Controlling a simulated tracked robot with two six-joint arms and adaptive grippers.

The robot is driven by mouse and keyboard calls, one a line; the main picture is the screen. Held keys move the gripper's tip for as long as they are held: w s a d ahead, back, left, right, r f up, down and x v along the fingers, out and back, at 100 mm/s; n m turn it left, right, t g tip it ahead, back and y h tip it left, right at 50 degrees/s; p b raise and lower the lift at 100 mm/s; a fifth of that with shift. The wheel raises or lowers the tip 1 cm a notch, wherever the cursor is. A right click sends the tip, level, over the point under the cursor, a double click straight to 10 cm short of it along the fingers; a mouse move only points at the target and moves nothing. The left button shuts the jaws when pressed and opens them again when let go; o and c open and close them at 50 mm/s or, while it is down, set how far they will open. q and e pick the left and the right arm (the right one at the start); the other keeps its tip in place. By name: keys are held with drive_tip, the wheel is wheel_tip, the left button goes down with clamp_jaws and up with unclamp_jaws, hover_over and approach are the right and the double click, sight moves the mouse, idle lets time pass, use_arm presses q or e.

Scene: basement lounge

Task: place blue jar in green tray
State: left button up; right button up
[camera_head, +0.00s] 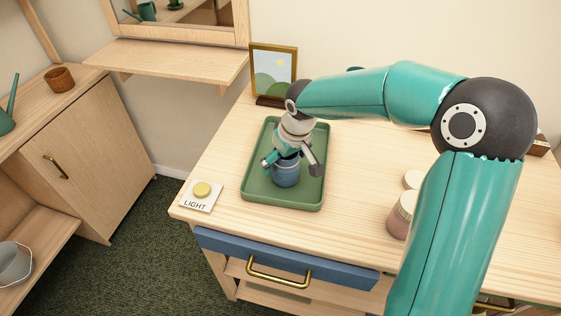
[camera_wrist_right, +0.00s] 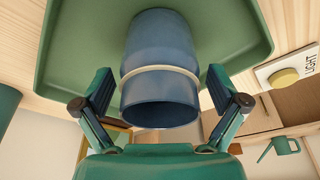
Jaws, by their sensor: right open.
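The blue jar (camera_head: 286,176) stands upright on the floor of the green tray (camera_head: 308,196), near the middle of its front half. In the right wrist view the jar (camera_wrist_right: 160,45) shows a pale ring near its mouth, with the tray (camera_wrist_right: 75,50) behind it. My right gripper (camera_head: 291,165) is above the jar, its two fingers open on either side. The right wrist view shows gaps between the fingers and the jar wall. The gripper partly hides the jar's top in the head view. My left gripper is not in view.
A light switch pad (camera_head: 201,194) with a yellow button lies left of the tray. A framed picture (camera_head: 273,70) stands behind the tray. Jars with pale lids (camera_head: 401,216) stand to the right, partly hidden by my right arm. Bare tabletop lies between them and the tray.

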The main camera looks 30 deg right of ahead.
drive_tip(key=v, duration=1.2)
drive_tip(key=shift+s+p, duration=0.1)
drive_tip(key=shift+p, duration=0.25)
